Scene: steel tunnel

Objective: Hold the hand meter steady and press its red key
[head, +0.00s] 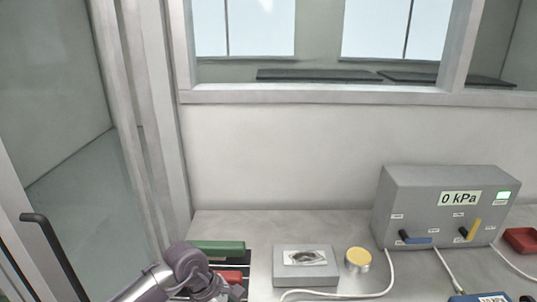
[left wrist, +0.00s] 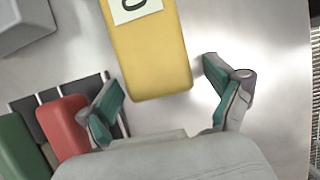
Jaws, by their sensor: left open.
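A yellow block-shaped body (left wrist: 155,50), which looks like the hand meter, shows in the left wrist view. It has a white display with a dark digit, cut off at the top edge. No red key shows on the part in view. My left gripper (left wrist: 162,75) is open, its green-padded fingers apart on either side of the meter's near end, with a gap at each side. In the head view my left arm comes in at the bottom left; its fingers and the meter do not show there. My right gripper is in neither view.
A green block (head: 217,247) and a red block (head: 229,277) sit in a dark slotted rack beside my left arm. A grey box (head: 305,252), a yellow-topped cylinder (head: 358,260), cables and a 0 kPa console (head: 430,195) stand rightward. A red tray (head: 521,240) is far right.

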